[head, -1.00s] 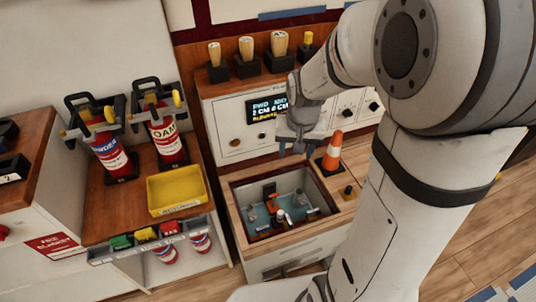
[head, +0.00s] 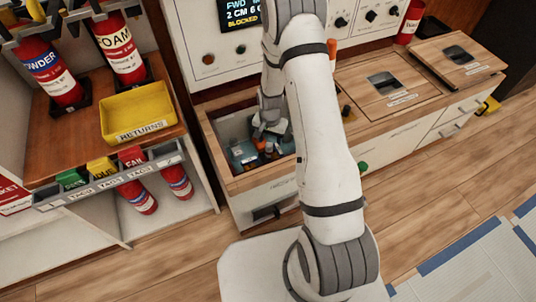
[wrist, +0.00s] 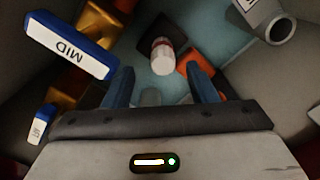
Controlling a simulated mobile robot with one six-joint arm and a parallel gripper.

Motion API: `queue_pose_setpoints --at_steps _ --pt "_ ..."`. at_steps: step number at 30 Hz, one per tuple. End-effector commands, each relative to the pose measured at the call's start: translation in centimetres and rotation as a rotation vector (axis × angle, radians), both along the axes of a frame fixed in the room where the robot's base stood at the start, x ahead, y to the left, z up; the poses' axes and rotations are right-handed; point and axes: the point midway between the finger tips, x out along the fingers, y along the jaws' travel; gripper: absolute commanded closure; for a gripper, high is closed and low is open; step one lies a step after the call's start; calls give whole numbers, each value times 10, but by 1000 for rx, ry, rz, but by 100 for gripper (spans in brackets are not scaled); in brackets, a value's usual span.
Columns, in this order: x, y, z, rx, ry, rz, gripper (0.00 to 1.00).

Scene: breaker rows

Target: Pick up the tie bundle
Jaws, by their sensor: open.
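My gripper (head: 268,125) is down at the open bin (head: 215,138) in the head view. In the wrist view its two blue fingers (wrist: 162,88) are apart, with no object clearly held. I cannot tell which object is the tie bundle. Beyond the fingers lies a white bottle with a red band (wrist: 162,57), with an orange-red piece (wrist: 193,63) to its right. My arm hides part of the bin in the head view.
A blue block marked MID (wrist: 70,45) is at left, close to the left finger. A grey cylinder (wrist: 268,20) is at upper right and gold pieces (wrist: 98,22) at upper left. A yellow returns tray (head: 138,112) stands on the left shelf, outside the bin.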

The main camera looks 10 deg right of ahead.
Motion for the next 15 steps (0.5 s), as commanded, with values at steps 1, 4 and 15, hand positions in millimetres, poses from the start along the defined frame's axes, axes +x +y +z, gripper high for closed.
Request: queue_pose_setpoints --at_steps 1,4,15 --pt "0 0 -8 1 1 -1 48" --pt "0 0 -20 0 1 0 48" --pt "2 3 -63 0 1 1 48"
